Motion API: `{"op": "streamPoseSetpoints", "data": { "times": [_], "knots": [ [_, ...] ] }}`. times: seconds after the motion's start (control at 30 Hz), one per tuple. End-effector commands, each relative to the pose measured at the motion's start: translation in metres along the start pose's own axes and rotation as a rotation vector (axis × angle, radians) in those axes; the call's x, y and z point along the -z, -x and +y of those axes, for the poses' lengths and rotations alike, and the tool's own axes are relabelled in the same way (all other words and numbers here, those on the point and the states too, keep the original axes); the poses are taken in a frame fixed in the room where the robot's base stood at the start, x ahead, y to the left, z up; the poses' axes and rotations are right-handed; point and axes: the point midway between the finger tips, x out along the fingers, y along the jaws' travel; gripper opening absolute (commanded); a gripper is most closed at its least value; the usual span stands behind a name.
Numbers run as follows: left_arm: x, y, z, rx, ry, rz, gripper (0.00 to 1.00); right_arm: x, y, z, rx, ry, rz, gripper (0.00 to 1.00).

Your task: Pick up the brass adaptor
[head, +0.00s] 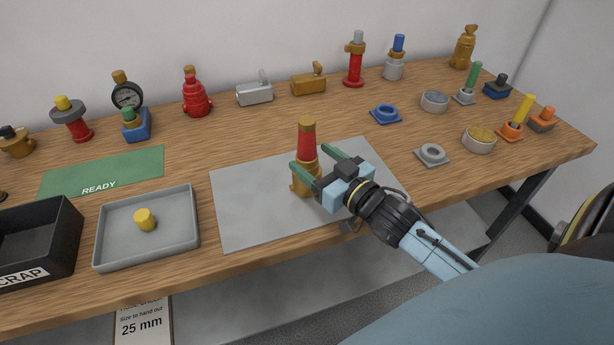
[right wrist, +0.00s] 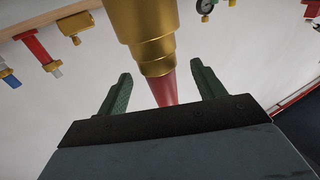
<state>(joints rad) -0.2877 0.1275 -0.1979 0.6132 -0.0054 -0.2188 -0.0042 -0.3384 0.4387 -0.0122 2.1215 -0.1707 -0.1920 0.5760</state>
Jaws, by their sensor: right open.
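A tall brass and red fitting (head: 307,143) stands upright on the grey mat. It has a brass top, a red middle and a brass lower body. In the right wrist view its stepped brass part (right wrist: 150,35) is close, with the red part beyond. My right gripper (head: 320,163) is open, its two green fingers on either side of the fitting; no grip shows. The fingers also show apart in the right wrist view (right wrist: 163,88). A small yellow-brass cylinder (head: 145,219) lies in the grey tray. I cannot tell which brass piece is the adaptor. My left gripper is not in view.
The grey tray (head: 103,250) stands left of the grey mat (head: 250,225), next to a black SCRAP bin (head: 68,238). A green READY mat (head: 120,170) lies behind. Several valves and fittings line the back and right of the table.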

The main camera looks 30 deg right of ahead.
Motion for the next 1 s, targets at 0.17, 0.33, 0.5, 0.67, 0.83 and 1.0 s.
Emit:
{"op": "streamPoseSetpoints", "data": {
  "times": [0.17, 0.33, 0.5, 0.67, 0.83, 1.0],
  "knots": [
    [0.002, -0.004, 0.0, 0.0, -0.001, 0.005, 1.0, 0.0, -0.024, 0.001, 0.0, 0.002, 0.003, 0.68],
    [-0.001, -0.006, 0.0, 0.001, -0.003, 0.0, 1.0, 0.0, -0.043, 0.001, 0.001, 0.002, 0.002, 0.68],
    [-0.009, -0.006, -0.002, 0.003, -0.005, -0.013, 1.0, -0.001, -0.049, 0.001, 0.001, 0.001, 0.0, 0.68],
    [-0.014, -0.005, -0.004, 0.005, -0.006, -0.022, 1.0, -0.001, -0.048, 0.001, 0.001, 0.0, 0.0, 0.68],
    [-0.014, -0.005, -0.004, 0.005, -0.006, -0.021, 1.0, -0.001, -0.048, 0.001, 0.001, 0.0, 0.0, 0.46],
    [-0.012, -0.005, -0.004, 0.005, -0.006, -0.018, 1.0, -0.001, -0.048, 0.001, 0.001, 0.0, 0.0, 0.24]
  ]
}}
